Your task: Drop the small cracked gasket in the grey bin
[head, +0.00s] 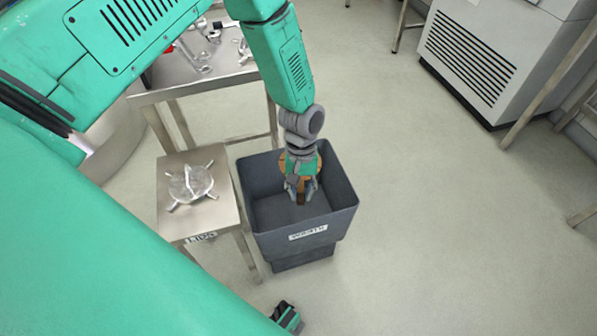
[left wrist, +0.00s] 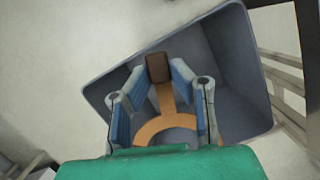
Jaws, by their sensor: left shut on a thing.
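My left gripper (head: 301,192) points down inside the open top of the grey bin (head: 308,238). It is shut on the gasket, an orange ring with a narrow strip and a brown end tab. The brown tab (left wrist: 158,67) is between the fingertips. The orange ring (left wrist: 165,128) lies back toward the palm, partly hidden by the green housing in the left wrist view. The gasket's orange edge (head: 285,162) also shows beside the wrist in the head view. The bin's rim and sloping walls surround the gripper in the left wrist view. Any crack is too small to tell.
A small metal stand (head: 205,222) with a clear, several-armed piece (head: 190,184) on it is just left of the bin. A metal table (head: 185,82) with loose metal parts stands behind. A white vented cabinet (head: 480,55) is at the far right. Floor right of the bin is clear.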

